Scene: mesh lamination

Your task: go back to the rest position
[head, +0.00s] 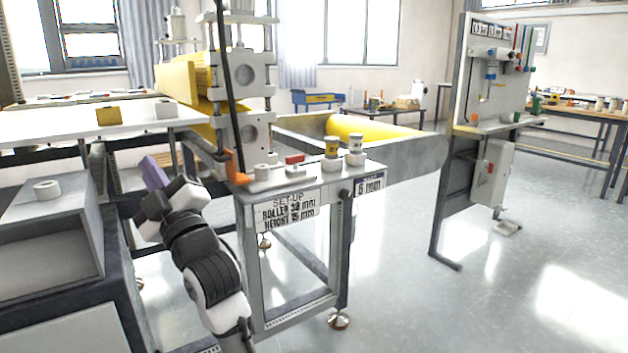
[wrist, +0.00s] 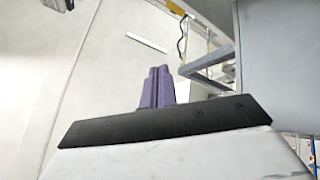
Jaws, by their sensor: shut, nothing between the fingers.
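My gripper (wrist: 157,86) shows in the wrist view as two purple fingers pressed together, with nothing between them. In the head view my arm rises from the bottom, left of the middle, and the purple fingers (head: 155,172) point up and to the left. They are in front of the dark frame below the white table, left of the roller machine. The fingers look apart from any object, though their exact distance from the machine frame cannot be told.
The roller machine (head: 290,190) with its set-up sign stands just right of my arm. A white tabletop (head: 60,125) lies behind.

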